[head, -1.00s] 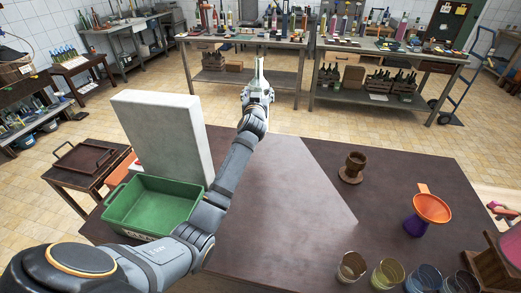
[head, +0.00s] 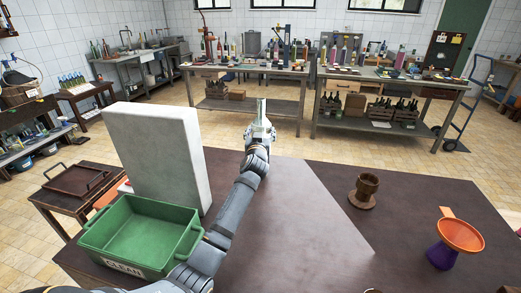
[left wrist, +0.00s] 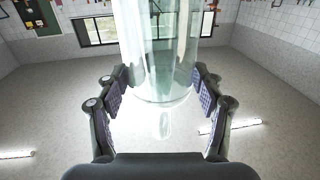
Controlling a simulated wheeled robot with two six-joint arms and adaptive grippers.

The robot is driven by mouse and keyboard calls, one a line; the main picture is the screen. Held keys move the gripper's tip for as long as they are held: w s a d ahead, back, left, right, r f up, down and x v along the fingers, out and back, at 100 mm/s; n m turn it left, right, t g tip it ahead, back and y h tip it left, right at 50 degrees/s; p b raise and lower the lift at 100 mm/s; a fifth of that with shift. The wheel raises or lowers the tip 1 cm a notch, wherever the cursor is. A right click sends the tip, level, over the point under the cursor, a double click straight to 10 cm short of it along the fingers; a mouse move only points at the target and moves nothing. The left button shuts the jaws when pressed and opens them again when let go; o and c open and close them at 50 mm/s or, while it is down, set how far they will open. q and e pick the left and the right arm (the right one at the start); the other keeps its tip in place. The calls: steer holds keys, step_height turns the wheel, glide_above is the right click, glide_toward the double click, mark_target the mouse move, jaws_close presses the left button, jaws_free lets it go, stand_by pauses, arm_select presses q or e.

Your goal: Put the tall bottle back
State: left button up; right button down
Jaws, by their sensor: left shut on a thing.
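A clear glass bottle (head: 262,106) shows at the tip of my left arm, raised over the far side of the dark table (head: 320,230). My left gripper (head: 259,130) is shut on it. In the left wrist view the clear bottle (left wrist: 172,50) stands between the two padded fingers of the left gripper (left wrist: 161,88), and its rounded lower end shows. The bottle's full length cannot be made out in the head view. My right gripper is not in view.
A green crate (head: 95,238) marked CLEAN and a tall pale slab (head: 155,155) stand at the left. A brown wooden cup-like stand (head: 364,190) and an orange funnel on a purple base (head: 461,238) stand at the right. The table's middle is clear. Bottle-laden benches stand behind.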

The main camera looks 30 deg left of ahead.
arm_select(q)
step_height(320, 180, down, 3)
steer(key=b, duration=0.2)
steer(key=shift+b, duration=0.3)
steer(key=o, duration=1.5)
steer(key=shift+s+f, duration=0.15)
steer(key=o, duration=0.3)
steer(key=shift+d, duration=0.1)
steer(key=b+v, duration=0.1)
steer(key=v, duration=1.1)
steer(key=shift+b, duration=0.3)
